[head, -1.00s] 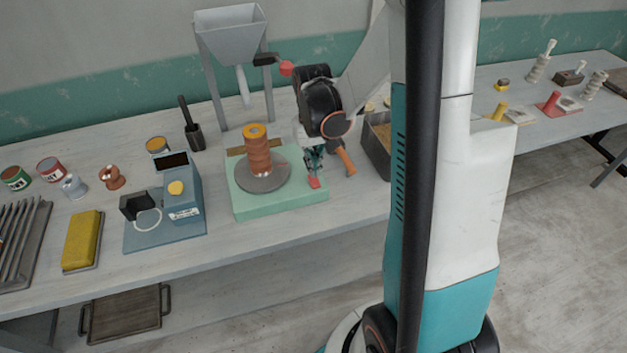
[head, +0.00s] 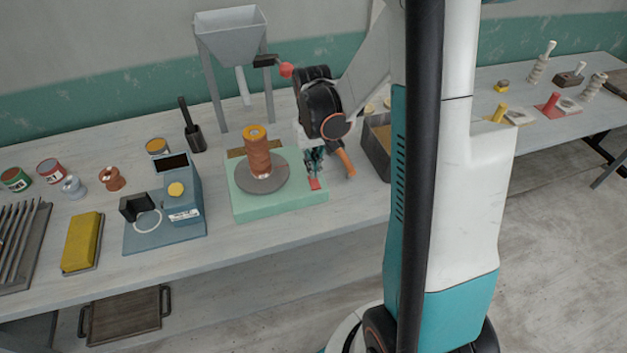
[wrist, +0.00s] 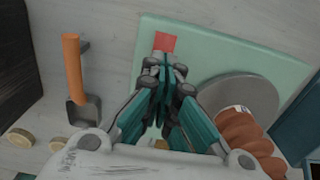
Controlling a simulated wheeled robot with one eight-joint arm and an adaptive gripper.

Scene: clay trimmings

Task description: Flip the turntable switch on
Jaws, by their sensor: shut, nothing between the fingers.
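The turntable has a pale green base (head: 285,206) with a grey disc (head: 262,186) on it. A ridged brown column with an orange top (head: 257,150) stands on the disc. A red switch (head: 314,184) sits at the base's front right corner; it also shows in the wrist view (wrist: 165,41). My gripper (head: 314,166) is shut and empty, pointing down right beside the switch. In the wrist view its closed fingertips (wrist: 165,66) are at the edge of the red switch. I cannot tell whether they touch it.
A grey hopper on a stand (head: 230,40) rises behind the turntable. A blue device with a yellow knob (head: 183,205) stands to the left. An orange-handled tool (wrist: 73,70) lies close to my gripper, and a dark tray (head: 378,150) is to the right.

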